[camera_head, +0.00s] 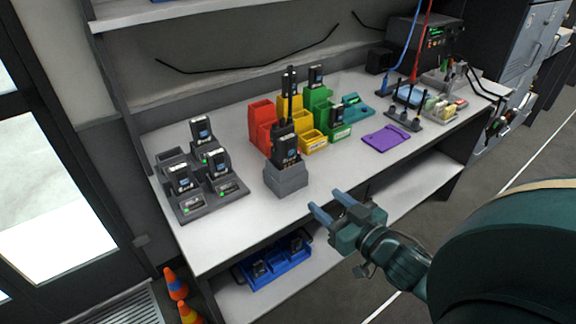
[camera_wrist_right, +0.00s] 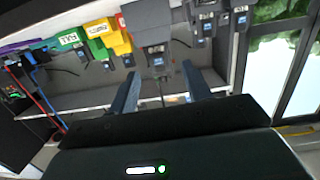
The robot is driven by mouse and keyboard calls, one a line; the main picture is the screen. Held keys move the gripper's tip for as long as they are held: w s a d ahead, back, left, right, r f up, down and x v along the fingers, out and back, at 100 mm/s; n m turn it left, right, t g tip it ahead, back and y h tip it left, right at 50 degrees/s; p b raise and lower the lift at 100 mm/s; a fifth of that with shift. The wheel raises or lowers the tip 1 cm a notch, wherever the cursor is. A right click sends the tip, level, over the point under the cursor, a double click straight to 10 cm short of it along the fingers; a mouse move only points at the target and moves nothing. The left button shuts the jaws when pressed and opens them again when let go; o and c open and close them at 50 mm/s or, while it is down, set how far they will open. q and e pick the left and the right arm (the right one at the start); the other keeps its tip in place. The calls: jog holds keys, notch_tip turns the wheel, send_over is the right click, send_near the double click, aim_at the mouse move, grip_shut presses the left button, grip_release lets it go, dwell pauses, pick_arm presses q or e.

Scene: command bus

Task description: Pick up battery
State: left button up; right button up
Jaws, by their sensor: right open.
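Several dark batteries with blue labels are in view. A black handset with an antenna (camera_head: 286,150) stands in a grey block-shaped dock (camera_head: 287,180) near the front edge. My right gripper (camera_head: 330,205) is open and empty, in front of the bench edge and right of the dock. In the right wrist view its fingers (camera_wrist_right: 160,78) point toward the dock and bench. My left gripper is out of view.
Red (camera_head: 262,125), yellow (camera_head: 313,142) and green bins (camera_head: 341,134) stand behind the dock. A blue tray (camera_head: 277,275) with dark items sits on the lower shelf. The bench front between dock and cloth is clear.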

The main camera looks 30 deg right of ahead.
notch_tip(320, 180, up, 4)
jog(key=w+d+t, duration=0.1)
jog(key=w+d, duration=0.1)
send_near(292, 145)
jog(key=w+f, duration=0.1)
jog(key=w, duration=0.2)
pick_arm(q)
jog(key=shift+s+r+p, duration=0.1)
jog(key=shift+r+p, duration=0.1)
jog(key=shift+p, duration=0.15)
pick_arm(e)
jog(key=shift+w+a+f, duration=0.1)
jog(key=shift+w+f, duration=0.05)
jog(key=shift+w, duration=1.05)
jog(key=shift+w+a+f, duration=0.1)
jog(key=shift+w+a, duration=0.05)
jog(key=shift+w, duration=1.05)
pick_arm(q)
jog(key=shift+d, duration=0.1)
pick_arm(e)
jog(key=shift+c, duration=0.6)
grip_shut()
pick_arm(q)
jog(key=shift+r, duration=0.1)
pick_arm(e)
jog(key=shift+r, duration=0.1)
